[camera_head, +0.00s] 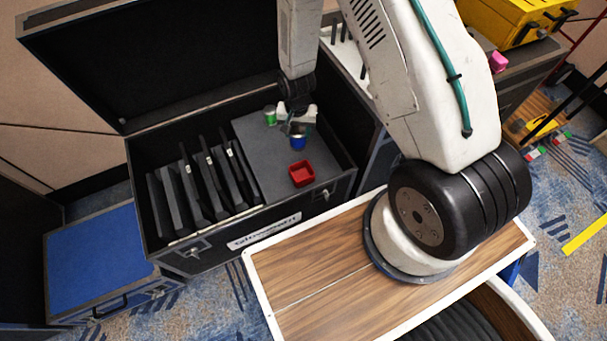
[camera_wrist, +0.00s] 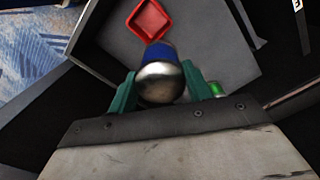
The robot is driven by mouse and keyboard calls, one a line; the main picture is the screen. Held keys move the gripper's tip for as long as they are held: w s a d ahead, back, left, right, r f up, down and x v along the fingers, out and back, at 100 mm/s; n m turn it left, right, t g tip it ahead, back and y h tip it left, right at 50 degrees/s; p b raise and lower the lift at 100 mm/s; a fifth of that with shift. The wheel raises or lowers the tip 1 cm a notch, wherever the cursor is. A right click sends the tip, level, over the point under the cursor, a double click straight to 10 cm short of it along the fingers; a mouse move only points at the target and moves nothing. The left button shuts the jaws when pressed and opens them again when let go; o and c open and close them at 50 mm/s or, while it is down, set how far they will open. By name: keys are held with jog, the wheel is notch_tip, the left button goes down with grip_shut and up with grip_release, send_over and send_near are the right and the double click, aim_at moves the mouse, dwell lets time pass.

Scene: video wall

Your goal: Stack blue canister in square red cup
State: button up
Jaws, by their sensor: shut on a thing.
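The blue canister (camera_head: 298,143) is held by my gripper (camera_head: 298,128) over the grey panel inside the black case. In the wrist view the blue canister (camera_wrist: 160,52) shows a shiny rounded metal end toward the camera, between the two green fingers of my gripper (camera_wrist: 159,88), which are shut on it. The square red cup (camera_head: 301,174) stands open side up on the grey panel, nearer the case's front edge than the canister. The canister's height above the panel is hard to tell.
A green can (camera_head: 270,115) stands on the grey panel (camera_head: 262,150) left of my gripper; part of it shows in the wrist view (camera_wrist: 216,90). Several black upright slabs (camera_head: 205,180) fill the case's left side. The open lid (camera_head: 130,60) rises behind.

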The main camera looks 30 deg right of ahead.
jog(key=shift+s+a+f+m, duration=0.1)
jog(key=shift+s+f+m, duration=0.45)
jog(key=shift+f, duration=1.95)
jog(key=shift+s+a+f+m, duration=0.1)
jog(key=shift+s+f+m, duration=0.4)
jog(key=shift+f, duration=1.95)
jog(key=shift+s+a+f+m, duration=0.2)
jog(key=shift+s+f, duration=0.65)
jog(key=shift+f, duration=1.65)
jog(key=shift+d, duration=0.15)
